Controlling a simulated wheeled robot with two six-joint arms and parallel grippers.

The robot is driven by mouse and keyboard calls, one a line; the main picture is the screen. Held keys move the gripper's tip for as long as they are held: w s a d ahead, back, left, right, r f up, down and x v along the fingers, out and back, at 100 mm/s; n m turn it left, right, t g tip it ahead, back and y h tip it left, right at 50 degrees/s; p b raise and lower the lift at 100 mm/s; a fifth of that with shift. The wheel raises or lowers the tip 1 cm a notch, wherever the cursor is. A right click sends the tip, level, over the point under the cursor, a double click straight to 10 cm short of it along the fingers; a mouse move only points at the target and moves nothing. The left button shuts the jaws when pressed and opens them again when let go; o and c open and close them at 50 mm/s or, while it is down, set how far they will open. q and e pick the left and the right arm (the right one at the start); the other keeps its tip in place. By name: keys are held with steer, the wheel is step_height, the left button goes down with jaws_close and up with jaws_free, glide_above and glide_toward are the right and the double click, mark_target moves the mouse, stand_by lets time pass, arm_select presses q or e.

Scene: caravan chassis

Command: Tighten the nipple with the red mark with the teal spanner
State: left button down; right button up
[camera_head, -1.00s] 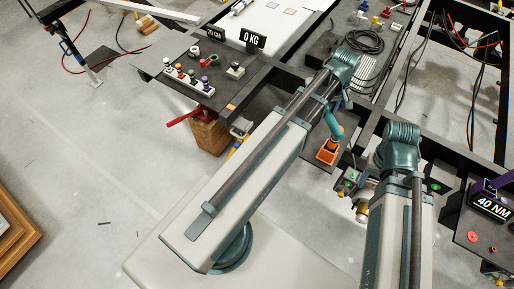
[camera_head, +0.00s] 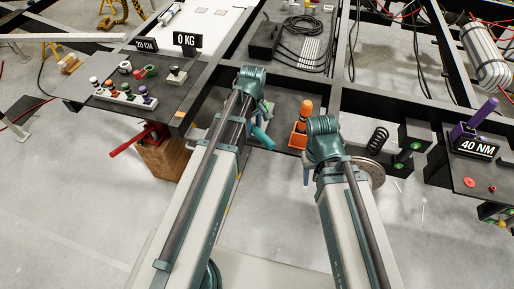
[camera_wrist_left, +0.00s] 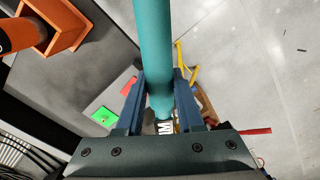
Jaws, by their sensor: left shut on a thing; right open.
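My left gripper (camera_wrist_left: 160,98) is shut on the teal spanner (camera_wrist_left: 154,45), whose thick shaft runs between the two fingers and out of the top of the left wrist view. In the head view a short teal part of the spanner (camera_head: 263,139) shows beside my left gripper (camera_head: 250,122), which its own arm mostly hides. The spanner's working end is out of sight. My right gripper (camera_head: 306,174) is open and low in front of the chassis edge, partly hidden by its wrist. I cannot make out the nipple with the red mark in either view.
An orange tool (camera_head: 306,108) stands in an orange holder (camera_head: 298,139) between my arms. A coil spring (camera_head: 377,139) and a brake disc (camera_head: 371,172) are right of my right wrist. A 40 NM sign (camera_head: 477,147) stands far right; a knob block (camera_head: 125,95) is left.

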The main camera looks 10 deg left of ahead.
mark_target(259, 139)
arm_select(q)
steer(key=shift+s+d+f, duration=0.1)
steer(key=shift+f, duration=0.2)
steer(key=s+m, duration=0.1)
steer(key=s+d+m, duration=0.2)
steer(key=m, duration=0.1)
steer(key=shift+r, duration=0.3)
steer(key=shift+s+d+m+p, duration=0.3)
steer(key=shift+s+d+m, duration=0.15)
steer(key=shift+m, duration=0.55)
